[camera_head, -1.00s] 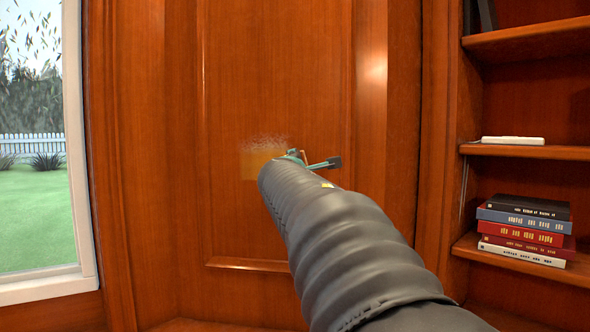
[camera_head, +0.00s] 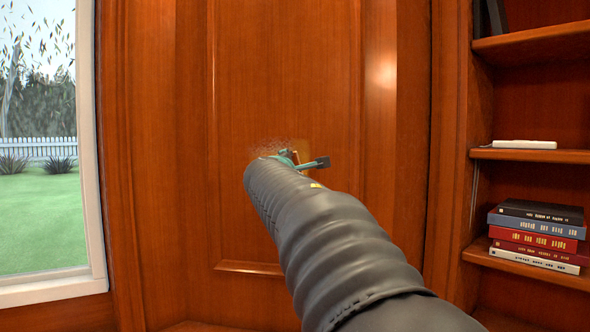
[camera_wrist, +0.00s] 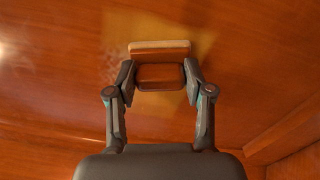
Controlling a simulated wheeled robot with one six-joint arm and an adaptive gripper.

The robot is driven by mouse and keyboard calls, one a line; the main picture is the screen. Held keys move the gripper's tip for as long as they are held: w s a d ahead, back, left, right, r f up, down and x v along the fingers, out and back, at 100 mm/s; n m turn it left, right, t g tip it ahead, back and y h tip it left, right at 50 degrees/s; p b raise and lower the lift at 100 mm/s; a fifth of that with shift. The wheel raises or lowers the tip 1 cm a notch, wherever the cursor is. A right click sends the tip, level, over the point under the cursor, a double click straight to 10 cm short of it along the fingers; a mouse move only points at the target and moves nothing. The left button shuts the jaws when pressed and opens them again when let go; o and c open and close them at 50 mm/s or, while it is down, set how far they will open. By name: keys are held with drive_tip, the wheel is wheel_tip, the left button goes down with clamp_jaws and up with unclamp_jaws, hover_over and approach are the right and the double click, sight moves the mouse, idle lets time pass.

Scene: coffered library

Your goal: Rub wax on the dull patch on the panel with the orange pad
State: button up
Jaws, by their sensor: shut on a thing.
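The wooden panel (camera_head: 290,70) fills the middle of the head view. A pale, hazy dull patch (camera_head: 278,145) shows on it just above my gripper (camera_head: 292,158), partly hidden by my arm. A yellowish area borders the haze, mostly covered by the arm. In the wrist view, my gripper (camera_wrist: 160,78) is shut on the orange pad (camera_wrist: 160,75), which has a paler strip at its far edge. The pad is in front of the yellowish area (camera_wrist: 185,20). I cannot tell whether the pad touches the panel.
A window (camera_head: 45,150) is at the left. Shelves at the right hold a stack of books (camera_head: 537,235) and a flat white object (camera_head: 524,144). Raised moulding frames the panel. The panel above my gripper is clear.

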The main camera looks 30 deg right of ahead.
drive_tip(key=shift+w+a, duration=1.95)
drive_tip(key=shift+a, duration=0.3)
drive_tip(key=shift+w+a, duration=1.95)
drive_tip(key=shift+a, duration=0.3)
drive_tip(key=shift+r+p, duration=0.5)
drive_tip(key=shift+r, duration=0.35)
drive_tip(key=shift+s+d+b, duration=0.4)
drive_tip(key=shift+s+d, duration=1.35)
drive_tip(key=shift+d, duration=0.3)
drive_tip(key=shift+s+d+b, duration=0.35)
drive_tip(key=shift+s+d, duration=1.4)
drive_tip(key=shift+d, duration=0.25)
drive_tip(key=shift+s+d+b, duration=0.4)
drive_tip(key=shift+s+d, duration=1.35)
drive_tip(key=shift+d, duration=0.3)
drive_tip(key=shift+r+p, duration=0.8)
drive_tip(key=shift+r, duration=0.05)
drive_tip(key=shift+w+a+f+b, duration=0.1)
drive_tip(key=shift+w+a+b, duration=0.3)
drive_tip(key=shift+w+a, duration=1.4)
drive_tip(key=shift+w+a+b, duration=0.35)
drive_tip(key=shift+w+a, duration=1.1)
drive_tip(key=shift+a, duration=0.5)
